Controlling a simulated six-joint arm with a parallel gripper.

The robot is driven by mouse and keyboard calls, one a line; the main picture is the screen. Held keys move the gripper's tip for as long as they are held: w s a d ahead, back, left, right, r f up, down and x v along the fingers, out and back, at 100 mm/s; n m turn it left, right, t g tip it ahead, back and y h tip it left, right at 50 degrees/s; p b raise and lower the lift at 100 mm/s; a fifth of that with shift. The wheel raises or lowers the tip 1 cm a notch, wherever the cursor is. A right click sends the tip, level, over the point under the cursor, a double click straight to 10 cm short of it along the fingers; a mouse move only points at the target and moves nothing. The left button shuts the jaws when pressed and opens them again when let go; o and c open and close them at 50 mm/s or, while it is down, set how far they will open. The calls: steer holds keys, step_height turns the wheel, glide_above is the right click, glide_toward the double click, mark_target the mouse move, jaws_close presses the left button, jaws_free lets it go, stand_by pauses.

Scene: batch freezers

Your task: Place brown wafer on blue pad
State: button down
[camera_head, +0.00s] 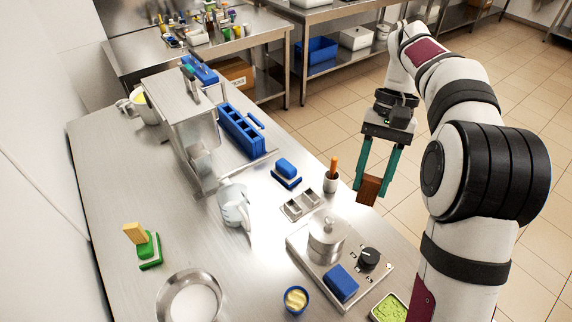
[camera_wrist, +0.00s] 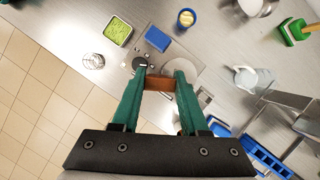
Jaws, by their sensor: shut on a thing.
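My gripper (camera_head: 370,190) has green fingers and is shut on a brown wafer (camera_head: 368,188), a small upright brown block. In the head view it hangs beyond the counter's right edge, against the floor. In the wrist view the brown wafer (camera_wrist: 158,83) is between the fingertips. A blue pad with a pale edge (camera_head: 286,181) lies mid-counter, with a blue block (camera_head: 286,167) on it. Another blue block (camera_head: 341,283) lies on the steel appliance at the front; I cannot tell whether it counts as a pad. The gripper is apart from both.
A steel pot (camera_head: 326,240) and black knob (camera_head: 369,258) are on the appliance. A cup with an orange-handled tool (camera_head: 331,181), a pitcher (camera_head: 234,207) and a blue rack (camera_head: 241,131) stand nearby.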

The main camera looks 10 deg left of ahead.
steer(key=w+a+f+m+t+y, duration=0.2)
steer(key=w+m, duration=0.3)
steer(key=m, duration=0.2)
steer(key=w+a+f+m+t+y, duration=0.1)
steer(key=w+f+m+t+y, duration=0.1)
steer(key=w+m, duration=0.4)
steer(key=m+t+h, duration=0.2)
steer(key=m+t, duration=0.1)
steer(key=m, duration=0.8)
glide_above(292, 171)
step_height(292, 171, down, 13)
steer(key=shift+r, duration=0.1)
steer(key=shift+c, duration=2.1)
jaws_free()
